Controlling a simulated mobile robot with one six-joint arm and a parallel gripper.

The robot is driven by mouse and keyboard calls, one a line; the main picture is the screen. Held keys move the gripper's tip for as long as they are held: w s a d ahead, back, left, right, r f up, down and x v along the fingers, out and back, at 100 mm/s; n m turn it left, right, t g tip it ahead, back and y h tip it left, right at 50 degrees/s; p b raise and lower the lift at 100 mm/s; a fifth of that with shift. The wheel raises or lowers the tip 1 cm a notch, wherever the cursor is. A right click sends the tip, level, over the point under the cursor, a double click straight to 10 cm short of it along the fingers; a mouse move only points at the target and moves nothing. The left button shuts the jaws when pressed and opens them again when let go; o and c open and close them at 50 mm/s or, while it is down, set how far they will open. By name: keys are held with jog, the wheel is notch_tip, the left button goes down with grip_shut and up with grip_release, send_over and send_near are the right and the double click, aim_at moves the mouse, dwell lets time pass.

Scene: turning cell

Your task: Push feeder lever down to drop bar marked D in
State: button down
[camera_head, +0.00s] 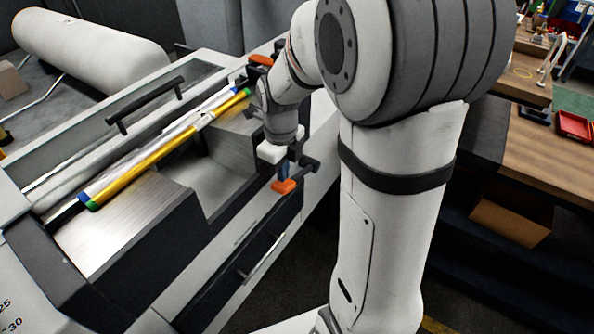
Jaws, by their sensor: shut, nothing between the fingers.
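My gripper (300,163) is seen from above and behind at the right side of the bar feeder (100,243), fingers shut and empty. An orange piece (287,187) on a dark blue stem shows just below my fingers; it looks like a lever end. I cannot tell whether my fingers touch it. A yellow bar (150,175) with green ends and a silver bar with blue ends (143,157) lie side by side, slanting across the feeder top. I cannot read a D on either bar.
A second orange piece (261,60) sits at the feeder's far end, partly behind my arm. A black handle (145,105) stands on the feeder's cover. A wooden bench with a red tray (576,125) is at the right, with a cardboard box (510,220) below.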

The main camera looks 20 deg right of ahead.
jog(key=shift+f, duration=0.15)
dwell(0.5)
jog(key=shift+f+b, duration=0.85)
jog(key=shift+f, duration=0.05)
jog(key=shift+s+f, duration=0.1)
